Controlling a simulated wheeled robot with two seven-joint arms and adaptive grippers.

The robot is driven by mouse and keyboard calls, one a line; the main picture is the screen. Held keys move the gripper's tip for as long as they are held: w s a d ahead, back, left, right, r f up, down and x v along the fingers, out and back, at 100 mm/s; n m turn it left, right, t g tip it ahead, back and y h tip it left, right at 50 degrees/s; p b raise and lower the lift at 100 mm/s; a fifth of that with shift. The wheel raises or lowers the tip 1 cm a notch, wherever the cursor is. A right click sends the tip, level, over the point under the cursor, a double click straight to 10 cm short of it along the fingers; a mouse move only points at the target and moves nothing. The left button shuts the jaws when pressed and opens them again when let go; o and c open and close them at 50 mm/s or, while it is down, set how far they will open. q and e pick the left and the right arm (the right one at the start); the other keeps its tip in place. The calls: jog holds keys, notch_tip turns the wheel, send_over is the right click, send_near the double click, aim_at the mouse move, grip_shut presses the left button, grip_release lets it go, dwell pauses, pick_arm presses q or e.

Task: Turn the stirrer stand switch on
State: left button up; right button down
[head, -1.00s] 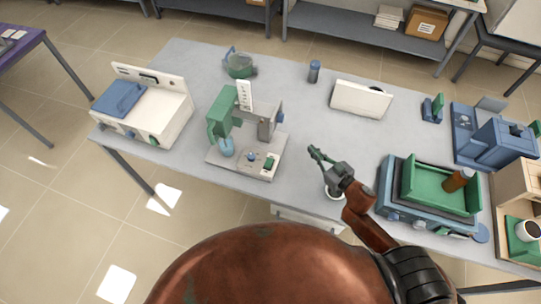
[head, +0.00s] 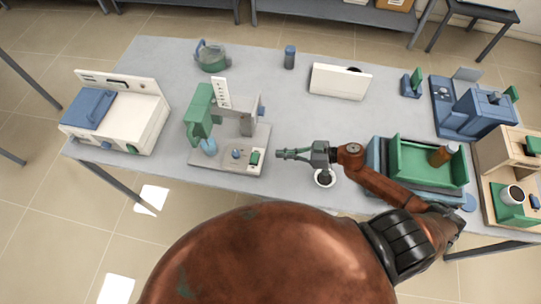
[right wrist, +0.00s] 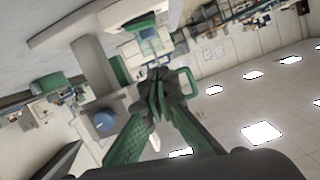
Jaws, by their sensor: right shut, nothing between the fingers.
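I cannot tell the switch's position. My right gripper (head: 279,154) is shut and empty, pointing left, just right of the switch with a small apparent gap. In the right wrist view its closed fingertips (right wrist: 157,76) are in the middle. My left gripper is out of view.
A white device with a blue lid (head: 90,108) stands at the left. A green tray (head: 405,165) lies right of my right arm, and a small round white-rimmed item (head: 324,178) is below the gripper. The table behind the gripper is clear up to a white panel (head: 341,86).

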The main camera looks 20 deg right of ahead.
send_over(260, 164)
jog(key=d, duration=0.1)
jog(key=f, duration=0.3)
jog(key=a+f, duration=0.1)
jog(key=f, duration=0.1)
jog(key=shift+w, duration=0.15)
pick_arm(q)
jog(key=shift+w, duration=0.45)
pick_arm(e)
jog(key=shift+f, duration=0.55)
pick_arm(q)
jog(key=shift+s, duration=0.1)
